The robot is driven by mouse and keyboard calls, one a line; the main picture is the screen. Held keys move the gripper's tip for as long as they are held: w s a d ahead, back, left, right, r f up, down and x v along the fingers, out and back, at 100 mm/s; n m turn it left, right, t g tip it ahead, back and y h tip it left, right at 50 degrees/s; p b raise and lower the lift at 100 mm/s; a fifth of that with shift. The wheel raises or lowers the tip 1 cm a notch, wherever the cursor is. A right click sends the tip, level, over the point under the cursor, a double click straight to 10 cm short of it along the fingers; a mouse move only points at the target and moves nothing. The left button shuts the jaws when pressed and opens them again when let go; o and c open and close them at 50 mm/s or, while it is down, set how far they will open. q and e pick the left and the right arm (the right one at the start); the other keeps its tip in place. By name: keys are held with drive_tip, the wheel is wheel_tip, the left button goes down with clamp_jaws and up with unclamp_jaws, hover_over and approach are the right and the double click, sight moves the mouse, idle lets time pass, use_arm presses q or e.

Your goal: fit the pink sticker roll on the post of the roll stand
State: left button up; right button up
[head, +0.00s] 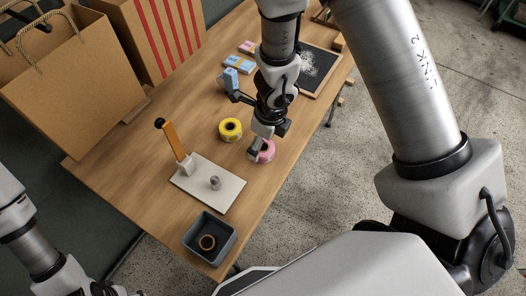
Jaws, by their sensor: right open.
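The pink sticker roll (267,153) lies on the wooden table near its right edge, partly hidden by my right gripper. My right gripper (262,143) points down at the roll with its jaws open, fingertips close to the roll; I cannot tell whether they touch it. The roll stand (225,193) is a pale plate to the lower left of the roll, with a short grey post (215,183) and an orange lever with a black knob at its back corner. The post is bare. My left arm shows at the lower left, its gripper out of view.
A yellow roll (230,130) lies just left of the pink one. A dark grey bin (209,238) holding a brown ring stands at the near table corner. Blue boxes (231,78), a chalkboard (321,71) and paper bags (68,75) are farther back. Bare table lies between rolls and stand.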

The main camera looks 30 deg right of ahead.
wheel_tip(320, 180, down, 3)
drive_tip(key=shift+w+a+r+b, duration=0.1)
drive_tip(key=shift+b, duration=0.5)
use_arm(q)
drive_tip(key=shift+f, duration=0.85)
use_arm(e)
drive_tip(key=shift+r, duration=0.1)
drive_tip(key=c, duration=1.3)
drive_tip(key=shift+o, duration=0.2)
